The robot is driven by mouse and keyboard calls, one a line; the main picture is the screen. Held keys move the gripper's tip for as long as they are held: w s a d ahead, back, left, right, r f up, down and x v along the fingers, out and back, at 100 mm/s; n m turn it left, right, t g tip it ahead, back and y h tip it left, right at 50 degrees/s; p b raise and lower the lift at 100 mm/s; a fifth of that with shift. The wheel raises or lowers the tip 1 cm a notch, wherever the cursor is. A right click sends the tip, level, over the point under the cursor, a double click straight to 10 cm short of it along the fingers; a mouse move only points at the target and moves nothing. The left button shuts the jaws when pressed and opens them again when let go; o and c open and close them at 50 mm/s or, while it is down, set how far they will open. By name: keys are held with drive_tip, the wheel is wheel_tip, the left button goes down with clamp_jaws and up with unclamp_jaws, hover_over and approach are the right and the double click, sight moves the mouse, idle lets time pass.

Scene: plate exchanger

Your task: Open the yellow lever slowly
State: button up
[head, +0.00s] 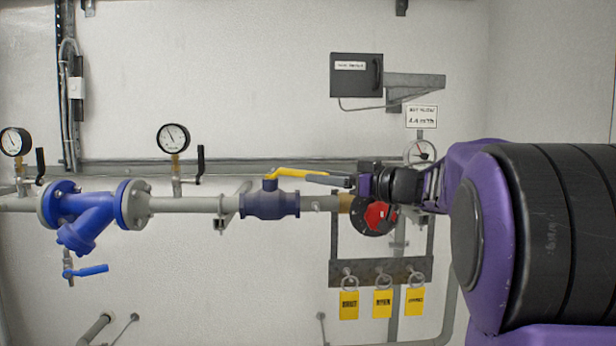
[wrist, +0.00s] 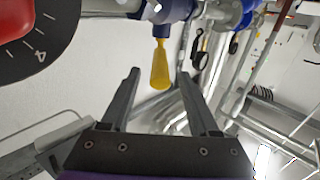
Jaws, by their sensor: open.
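The yellow lever (head: 290,173) sits on top of a dark blue valve (head: 271,204) in the grey pipe and lies roughly along it, reaching right. In the wrist view the lever (wrist: 160,66) hangs from the valve body at the top, its free end between my fingertips. My gripper (head: 318,180) comes from the right, with its fingers overlapping the lever's right end in the head view. In the wrist view my gripper (wrist: 159,78) is open, with a gap on both sides of the lever. Part of the lever's end is hidden behind a finger in the head view.
A red and black dial (head: 376,216) is close below my wrist; its edge shows in the wrist view (wrist: 30,35). Yellow tags (head: 383,303) hang below. A blue strainer (head: 90,212) and gauges (head: 173,138) are left.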

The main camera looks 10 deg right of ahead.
drive_tip(key=v, duration=1)
drive_tip(key=shift+s+d, duration=0.2)
drive_tip(key=shift+s, duration=0.05)
